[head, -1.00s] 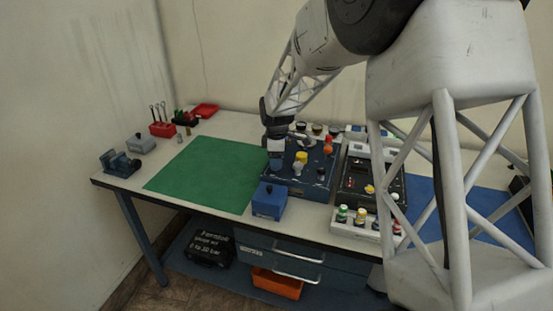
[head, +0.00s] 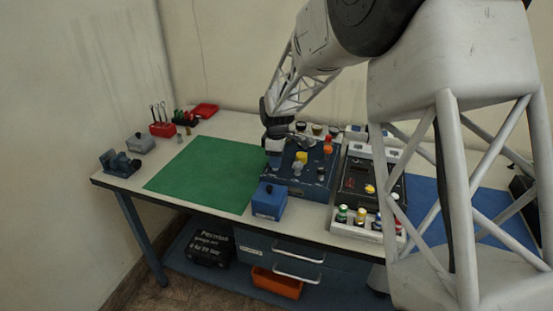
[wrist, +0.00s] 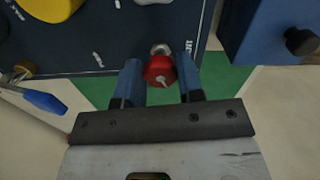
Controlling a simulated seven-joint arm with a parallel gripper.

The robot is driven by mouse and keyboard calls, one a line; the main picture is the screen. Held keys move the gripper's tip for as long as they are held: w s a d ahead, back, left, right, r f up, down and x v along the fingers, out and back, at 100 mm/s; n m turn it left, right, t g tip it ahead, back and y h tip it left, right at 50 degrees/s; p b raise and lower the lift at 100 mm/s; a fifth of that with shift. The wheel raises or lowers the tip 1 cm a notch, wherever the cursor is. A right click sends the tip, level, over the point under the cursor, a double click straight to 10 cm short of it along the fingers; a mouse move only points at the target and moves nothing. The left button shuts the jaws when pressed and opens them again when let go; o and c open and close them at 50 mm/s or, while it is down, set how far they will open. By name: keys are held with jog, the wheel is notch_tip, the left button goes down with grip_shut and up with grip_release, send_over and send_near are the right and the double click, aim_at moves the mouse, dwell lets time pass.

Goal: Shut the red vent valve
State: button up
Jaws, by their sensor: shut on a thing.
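The red vent valve (wrist: 160,70) is a small red knob with a pale pointer, on a metal stem at the edge of the dark blue trainer panel (wrist: 110,40). My gripper (wrist: 160,80) has its two blue fingers closed on either side of the red knob and grips it. In the head view my gripper (head: 273,150) is at the left edge of the trainer panel (head: 308,188), and the red valve is hidden there. Part of a printed label shows beside the valve; its full wording cannot be read.
A blue box (head: 269,200) with a black knob (wrist: 300,41) stands close to the panel. A yellow knob (wrist: 48,5) and a blue lever (wrist: 42,101) are nearby on the wrist view's left. The green mat (head: 205,175) is bare.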

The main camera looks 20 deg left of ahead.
jog(key=m, duration=1.1)
jog(key=shift+s+a, duration=0.1)
jog(key=shift+s, duration=0.05)
jog(key=m, duration=0.5)
jog(key=shift+m, duration=0.4)
jog(key=m, duration=0.5)
jog(key=shift+a+m, duration=0.15)
jog(key=shift+m, duration=0.15)
jog(key=o, duration=0.9)
jog(key=shift+r, duration=0.15)
jog(key=shift+r, duration=3.8)
